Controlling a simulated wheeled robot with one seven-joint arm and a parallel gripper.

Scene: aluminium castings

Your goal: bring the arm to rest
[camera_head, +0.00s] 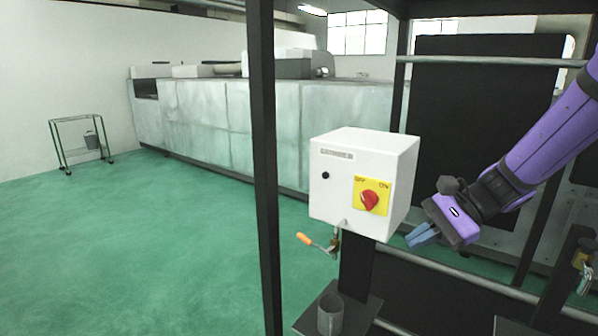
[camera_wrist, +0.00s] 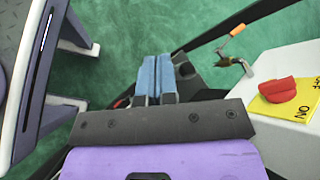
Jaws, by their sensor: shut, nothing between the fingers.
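My purple arm comes in from the right in the head view. My gripper (camera_head: 424,236) has blue fingers, shut together with nothing between them, and points down and left. It is in the air, to the right of a white switch box (camera_head: 330,205) and apart from it. The wrist view shows the blue fingers (camera_wrist: 158,78) side by side, with the box's red knob (camera_wrist: 278,90) to their right.
The box carries a yellow OFF/ON plate with a red knob (camera_head: 369,201). An orange-handled valve (camera_head: 318,243) hangs below it, above a grey cup (camera_head: 330,314). A dark post (camera_head: 264,170) stands left. Rails (camera_head: 470,277) run behind. Open green floor lies left.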

